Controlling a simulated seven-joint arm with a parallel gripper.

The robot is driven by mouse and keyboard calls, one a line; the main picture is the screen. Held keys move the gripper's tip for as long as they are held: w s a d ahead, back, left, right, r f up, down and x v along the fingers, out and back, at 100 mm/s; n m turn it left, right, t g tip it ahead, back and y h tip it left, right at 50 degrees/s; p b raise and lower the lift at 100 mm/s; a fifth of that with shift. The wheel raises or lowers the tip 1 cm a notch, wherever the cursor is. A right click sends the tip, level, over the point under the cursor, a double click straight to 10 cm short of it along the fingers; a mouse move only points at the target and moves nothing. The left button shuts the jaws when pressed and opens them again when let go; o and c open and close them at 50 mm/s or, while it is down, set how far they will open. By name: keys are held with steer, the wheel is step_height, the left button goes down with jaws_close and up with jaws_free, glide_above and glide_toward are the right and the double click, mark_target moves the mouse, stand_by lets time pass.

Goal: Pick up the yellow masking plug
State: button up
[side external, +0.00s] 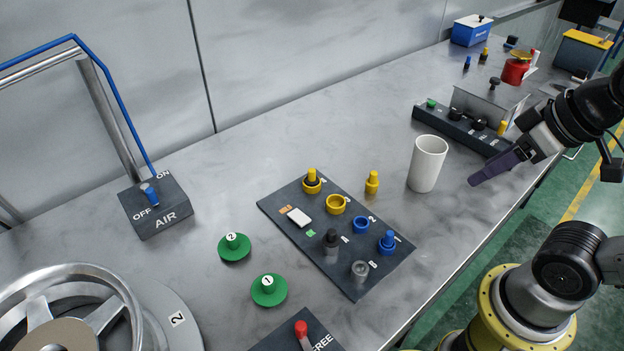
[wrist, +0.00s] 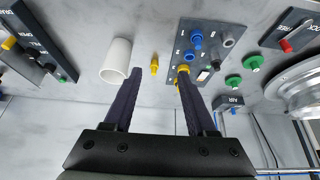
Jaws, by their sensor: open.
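A yellow plug (side external: 372,182) stands upright on the bare table, between the dark panel and the white cup. In the wrist view the yellow plug (wrist: 154,65) shows in the gap between my fingers, beyond their tips. Another yellow plug (side external: 312,179) with a dark band sits at the far corner of the dark panel (side external: 280,217). My gripper (side external: 478,181) is open and empty, raised to the right of the cup and apart from both plugs. In the wrist view, my right finger partly hides yellow parts on the panel.
The white cup (side external: 427,163) stands between my gripper and the lone yellow plug. The panel also holds a yellow ring (side external: 335,204), a blue plug (side external: 388,242) and grey parts. Green discs (side external: 268,289) lie left of it. A dark rack (side external: 460,128) stands behind the cup.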

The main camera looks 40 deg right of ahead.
steer(key=w+a+r+m+g, duration=0.2)
steer(key=w+r+m, duration=0.8)
steer(key=w+m, duration=0.25)
steer(key=m+g, duration=0.3)
steer(key=g, duration=0.1)
glide_above(312, 170)
step_height(312, 170, down, 12)
steer(key=shift+n, duration=0.25)
step_height(312, 170, down, 8)
steer(key=shift+a, duration=0.1)
steer(key=shift+f, duration=3.1)
jaws_close()
